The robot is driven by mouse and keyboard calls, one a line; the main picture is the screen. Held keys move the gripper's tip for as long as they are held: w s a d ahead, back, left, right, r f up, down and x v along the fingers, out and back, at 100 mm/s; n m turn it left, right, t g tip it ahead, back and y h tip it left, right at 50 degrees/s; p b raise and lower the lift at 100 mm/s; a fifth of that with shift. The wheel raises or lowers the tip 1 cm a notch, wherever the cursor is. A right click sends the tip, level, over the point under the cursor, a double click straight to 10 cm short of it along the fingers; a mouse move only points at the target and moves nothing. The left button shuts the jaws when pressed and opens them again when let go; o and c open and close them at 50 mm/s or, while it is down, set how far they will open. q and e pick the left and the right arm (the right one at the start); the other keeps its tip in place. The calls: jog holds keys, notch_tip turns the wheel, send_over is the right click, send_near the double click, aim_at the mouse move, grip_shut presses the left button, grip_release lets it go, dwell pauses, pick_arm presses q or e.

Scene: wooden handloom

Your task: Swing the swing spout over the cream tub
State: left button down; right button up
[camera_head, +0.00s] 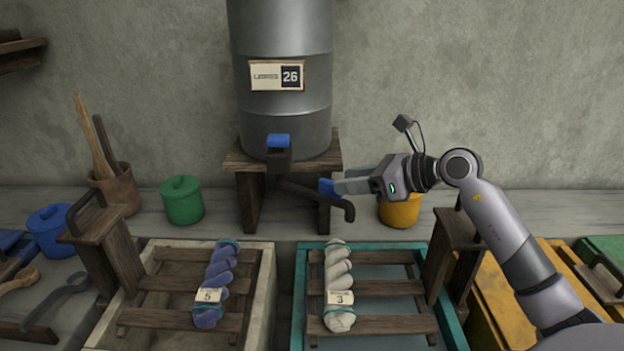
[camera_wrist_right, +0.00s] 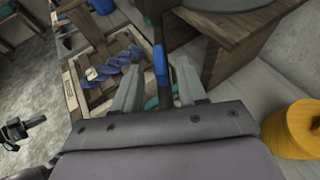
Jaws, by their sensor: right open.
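The swing spout (camera_head: 298,190) is a dark pipe under the blue-handled tap of the grey drum. It points right, and its bent end is by the back edge of the teal tub (camera_head: 299,290). A blue tab (camera_head: 326,187) stands up from the spout. The cream tub (camera_head: 267,270) is to the left, with a blue-violet skein on its slats. My right gripper (camera_head: 338,187) is open at the blue tab. In the right wrist view the tab (camera_wrist_right: 160,64) shows between the spread fingers (camera_wrist_right: 158,84); contact cannot be told. My left gripper is not in view.
The drum (camera_head: 285,110) stands on a wooden stand (camera_head: 249,200). A yellow pot (camera_head: 400,212) is behind my right gripper, and a green pot (camera_head: 182,200) is left of the stand. A white skein (camera_head: 339,270) lies on the teal tub's slats. Wooden posts (camera_head: 110,250) flank the tubs.

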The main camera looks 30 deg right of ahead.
aim_at(323, 193)
jog(key=shift+p+x, duration=0.5)
jog(key=shift+x, duration=3)
jog(key=shift+s+a+r, duration=0.1)
grip_shut()
